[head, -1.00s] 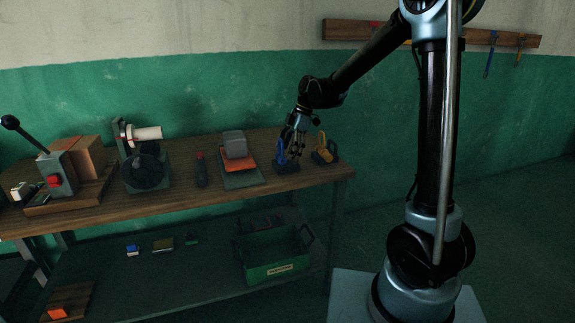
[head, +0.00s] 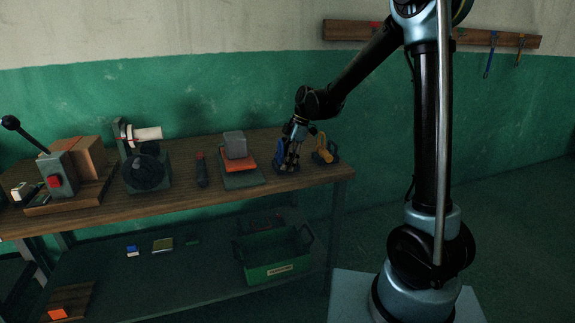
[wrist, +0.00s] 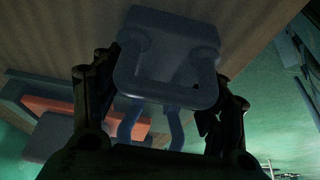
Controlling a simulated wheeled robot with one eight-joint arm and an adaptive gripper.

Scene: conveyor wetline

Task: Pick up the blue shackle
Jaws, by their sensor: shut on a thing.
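The blue shackle (head: 279,152) is at the right part of the workbench top, beside my gripper and partly hidden by it. My gripper (head: 291,164) points down and is shut on the shackle. In the wrist view, the shackle's curved blue parts (wrist: 175,128) show low between the two dark fingers. A grey-blue block with a rounded bar (wrist: 170,95) fills the space beyond them. I cannot tell whether the shackle is clear of its dark base.
A yellow shackle (head: 325,150) stands close on the right of my gripper. A grey block on an orange block (head: 238,163) sits to the left, with a dark screwdriver-like tool (head: 201,170) further left. A green crate (head: 280,272) is on the lower shelf.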

